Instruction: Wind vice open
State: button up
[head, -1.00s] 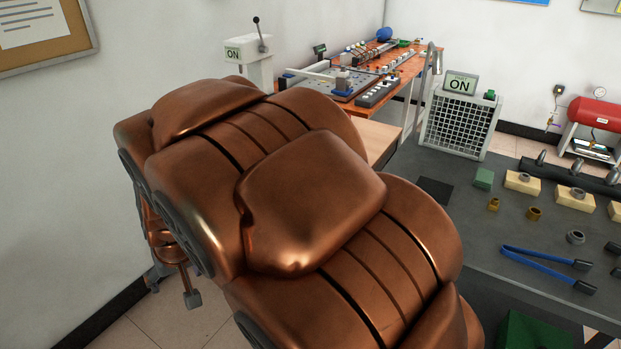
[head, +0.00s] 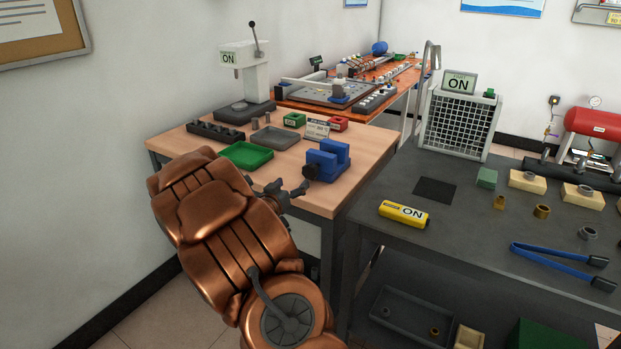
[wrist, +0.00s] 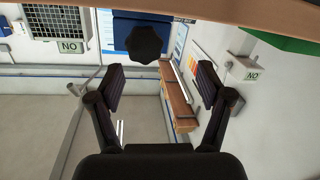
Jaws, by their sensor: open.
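The blue vice (head: 328,161) sits at the front right corner of the wooden table, with a gap between its two blue jaws. Its dark round knob (head: 310,172) faces my arm. My gripper (head: 290,187) is just in front of the table edge, close to the knob, open and empty. In the wrist view, which is upside down, the black lobed knob (wrist: 145,43) shows in front of the blue vice body (wrist: 145,20). The knob lies ahead of my open gripper (wrist: 160,80), between the lines of the two fingers and nearer the left one. The fingers appear apart from it.
The wooden table (head: 185,140) also bears a green tray (head: 246,155), a grey tray (head: 275,138), a dark rack (head: 215,131) and a press (head: 247,75).

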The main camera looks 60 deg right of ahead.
aim_at(309, 173)
jog(key=shift+g+h, duration=0.3)
jog(key=shift+h, duration=0.2)
jog(key=shift+s+d+r+p, duration=0.1)
jog(key=shift+d+p, duration=0.1)
jog(key=shift+d, duration=1.3)
jog(key=shift+s+d+f+p, duration=0.1)
jog(key=shift+d+p, duration=0.05)
jog(key=shift+d, duration=1.3)
jog(key=shift+s+d+r+p, duration=0.1)
jog(key=shift+d+p, duration=0.1)
jog(key=shift+d, duration=1.3)
jog(key=shift+c, duration=0.4)
jog(key=shift+d, duration=0.1)
jog(key=c, duration=1.1)
jog(key=shift+p, duration=0.5)
